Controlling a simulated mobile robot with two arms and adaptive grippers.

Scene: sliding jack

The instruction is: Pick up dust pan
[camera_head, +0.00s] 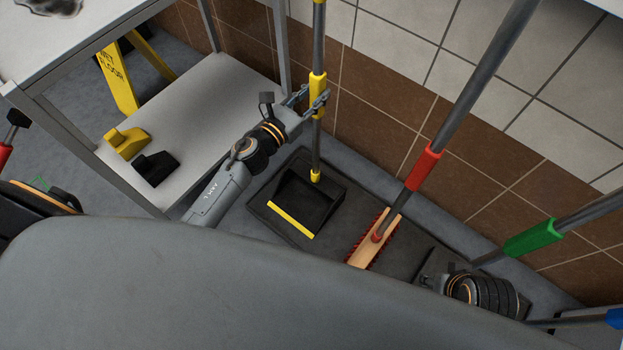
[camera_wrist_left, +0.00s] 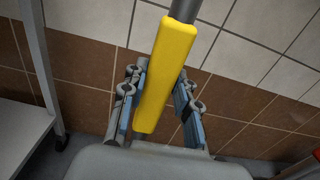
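The dust pan (camera_head: 296,200) is black with a yellow front lip. It stands on the dark floor mat by the tiled wall, with a long upright handle that has a yellow grip (camera_head: 317,88). My left gripper (camera_head: 309,98) is at this grip, with one finger on each side of it. In the left wrist view the yellow grip (camera_wrist_left: 166,75) passes between the fingers, with narrow gaps beside it, so the gripper looks open around it. My right gripper (camera_head: 438,266) is low at the right, partly hidden, and its fingers are not clear.
A brush with a red grip (camera_head: 424,166) stands just right of the dust pan. Poles with green (camera_head: 530,238) and blue grips lean further right. A metal shelf table (camera_head: 190,120) with yellow and black items is at the left. The tiled wall is close behind.

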